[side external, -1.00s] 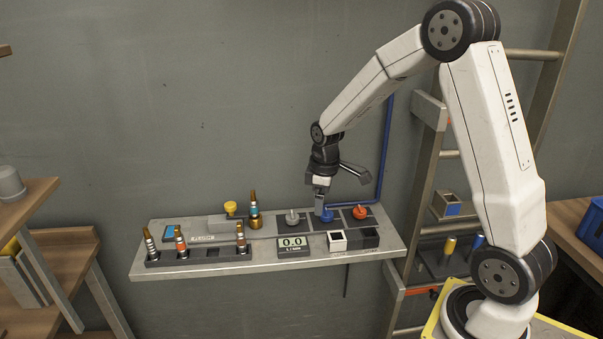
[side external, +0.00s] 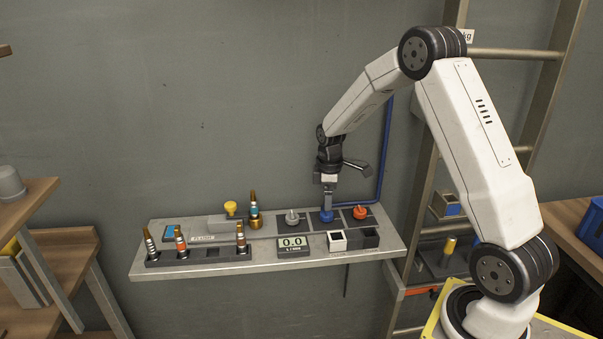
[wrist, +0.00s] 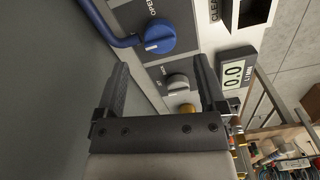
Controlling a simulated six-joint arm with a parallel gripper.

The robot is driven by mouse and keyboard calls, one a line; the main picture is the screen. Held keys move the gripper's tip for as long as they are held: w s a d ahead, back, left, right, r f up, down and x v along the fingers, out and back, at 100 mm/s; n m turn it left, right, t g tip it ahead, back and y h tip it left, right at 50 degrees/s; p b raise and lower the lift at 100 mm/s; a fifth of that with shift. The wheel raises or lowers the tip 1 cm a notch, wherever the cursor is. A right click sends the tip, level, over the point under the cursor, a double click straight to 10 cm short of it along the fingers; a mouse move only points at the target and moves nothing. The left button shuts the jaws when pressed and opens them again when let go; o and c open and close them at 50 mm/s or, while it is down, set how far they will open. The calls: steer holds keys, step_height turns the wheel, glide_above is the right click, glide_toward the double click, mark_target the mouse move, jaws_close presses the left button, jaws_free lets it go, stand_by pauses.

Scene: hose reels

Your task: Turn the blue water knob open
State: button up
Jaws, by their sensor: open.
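The blue water knob (side external: 327,215) sits on a dark plate on the wall shelf, between a grey and a red knob. In the wrist view the blue knob (wrist: 159,37) lies ahead of the fingertips, with a pale stripe on its face and the word OPEN printed beside it. My gripper (side external: 328,198) is just above the blue knob in the side view. In the wrist view my gripper (wrist: 162,66) has its two fingers wide apart with nothing held. Whether a finger touches the knob I cannot tell.
The grey knob (side external: 292,217) and red knob (side external: 360,212) flank it closely. A display (side external: 293,241) reads 0.0. A blue pipe (side external: 386,150) runs down the wall behind. Brass-tipped nozzles stand in a rack (side external: 200,256) at left. A ladder (side external: 440,150) stands right.

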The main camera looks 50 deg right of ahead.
mark_target(327, 215)
steer(key=shift+f, duration=2.6)
jaws_close()
